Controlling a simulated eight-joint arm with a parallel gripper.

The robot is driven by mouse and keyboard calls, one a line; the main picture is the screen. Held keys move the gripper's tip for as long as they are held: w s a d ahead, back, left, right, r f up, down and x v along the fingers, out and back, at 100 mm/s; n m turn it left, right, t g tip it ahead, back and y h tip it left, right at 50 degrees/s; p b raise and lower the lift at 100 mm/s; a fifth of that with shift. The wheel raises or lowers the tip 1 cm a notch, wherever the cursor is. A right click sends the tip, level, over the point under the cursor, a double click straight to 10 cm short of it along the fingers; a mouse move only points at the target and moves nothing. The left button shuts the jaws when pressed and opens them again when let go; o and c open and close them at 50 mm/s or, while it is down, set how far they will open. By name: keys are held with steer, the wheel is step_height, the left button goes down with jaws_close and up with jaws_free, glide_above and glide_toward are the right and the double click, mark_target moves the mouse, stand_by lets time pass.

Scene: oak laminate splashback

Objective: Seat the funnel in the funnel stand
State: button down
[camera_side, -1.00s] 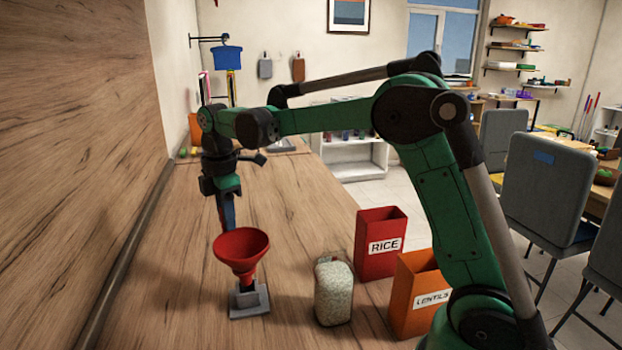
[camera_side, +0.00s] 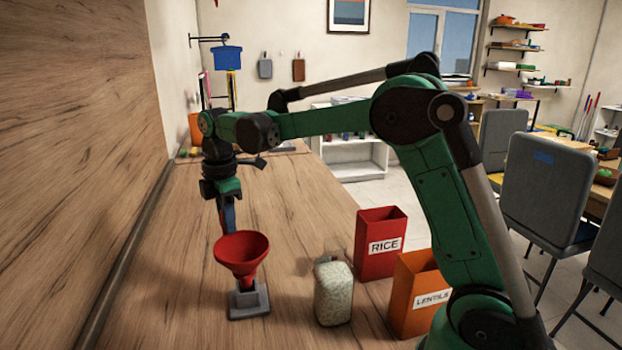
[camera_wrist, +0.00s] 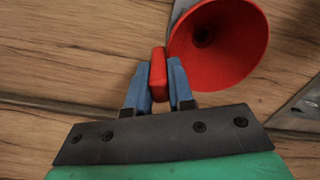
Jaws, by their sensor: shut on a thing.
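The red funnel (camera_side: 242,252) is upright, with its wide mouth up, over the grey funnel stand (camera_side: 248,301) on the counter. Its lower end meets the top of the stand in the side view; I cannot tell how deep the spout sits. My gripper (camera_wrist: 158,88) is shut on the red tab at the funnel's rim, a blue finger on each side. The funnel's open cone (camera_wrist: 222,42) also shows in the wrist view. In the side view the fingers are partly hidden behind the funnel. A grey corner of the stand may show behind the funnel in the wrist view.
A bag of pale grains (camera_side: 333,292) stands right of the stand. A red RICE box (camera_side: 381,244) and an orange LENTILS box (camera_side: 415,296) stand farther right. The wooden splashback (camera_side: 80,130) rises on the left. The counter left of the stand is clear.

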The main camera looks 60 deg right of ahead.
steer(key=shift+f, duration=1.45)
stand_by(0.3)
steer(key=c, duration=0.7)
jaws_free()
steer(key=shift+r, duration=2.85)
steer(key=shift+s, duration=0.1)
